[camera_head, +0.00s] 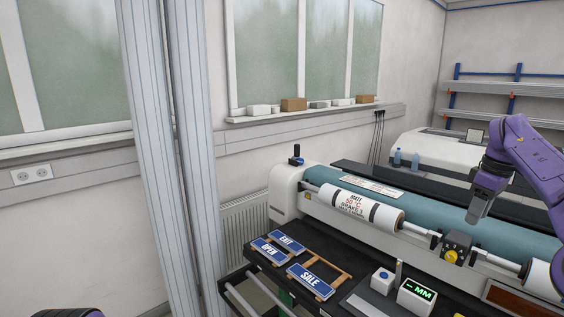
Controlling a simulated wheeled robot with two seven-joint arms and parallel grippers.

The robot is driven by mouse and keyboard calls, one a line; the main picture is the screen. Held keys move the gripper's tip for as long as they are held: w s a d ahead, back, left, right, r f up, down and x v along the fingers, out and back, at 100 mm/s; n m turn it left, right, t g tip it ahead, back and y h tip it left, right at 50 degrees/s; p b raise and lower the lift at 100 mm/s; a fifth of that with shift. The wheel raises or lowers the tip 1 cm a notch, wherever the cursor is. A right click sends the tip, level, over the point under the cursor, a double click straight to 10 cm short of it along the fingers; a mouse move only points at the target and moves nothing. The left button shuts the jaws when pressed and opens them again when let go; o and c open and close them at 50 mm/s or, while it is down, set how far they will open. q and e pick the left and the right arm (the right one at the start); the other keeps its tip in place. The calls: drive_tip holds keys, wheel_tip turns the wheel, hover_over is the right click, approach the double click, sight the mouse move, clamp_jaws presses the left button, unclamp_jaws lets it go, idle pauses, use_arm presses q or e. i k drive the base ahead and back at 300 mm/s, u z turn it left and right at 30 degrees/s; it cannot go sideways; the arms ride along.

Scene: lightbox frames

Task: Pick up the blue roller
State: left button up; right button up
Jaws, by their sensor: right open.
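A long teal-blue roller (440,207) lies along the laminating machine, running from upper left to lower right. It is the only large blue roller that I can make out. My right gripper (476,216) hangs from the purple arm at the right, pointing down. It overlaps the teal roller in the picture; whether it touches it I cannot tell. It is open, and I see nothing between its fingers. Only a purple piece of my left arm shows at the bottom left edge, and its gripper is out of view.
A white printed roller (352,207) sits in front of the teal one. Blue signs lie at the table's left: EXIT (286,240), OPEN (268,252) and SALE (310,281). Bottles (397,158) stand behind.

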sight(295, 160)
drive_tip(key=u, duration=0.45)
drive_tip(key=i, duration=2.65)
drive_tip(key=z, duration=0.15)
